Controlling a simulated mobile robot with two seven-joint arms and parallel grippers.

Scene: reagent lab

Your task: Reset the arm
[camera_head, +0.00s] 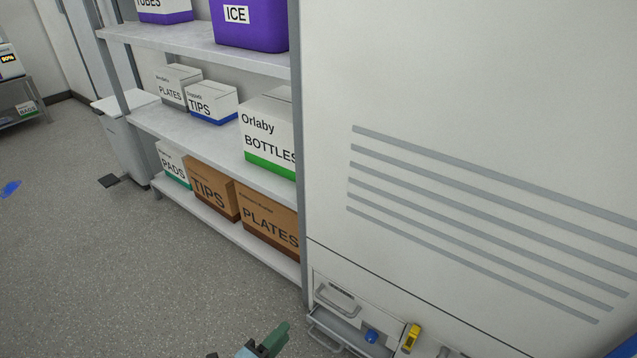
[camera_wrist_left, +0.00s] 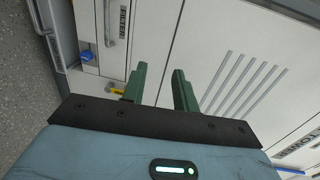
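My left gripper (camera_head: 272,341) shows at the bottom edge of the head view, in front of the shelf and the white cabinet; only its green finger and part of the blue-grey body are in frame. In the left wrist view, its two green fingers (camera_wrist_left: 160,72) stand apart with nothing between them, so it is open and empty. The white cabinet front (camera_wrist_left: 190,35) lies beyond them. My right gripper is in neither view.
A tall white cabinet (camera_head: 450,80) with grey slats fills the right. Low on it are an open drawer (camera_head: 345,325), a blue item (camera_head: 371,336) and a yellow item (camera_head: 411,338). A shelf (camera_head: 225,240) holds labelled boxes. The grey floor (camera_head: 120,270) at left is mostly clear.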

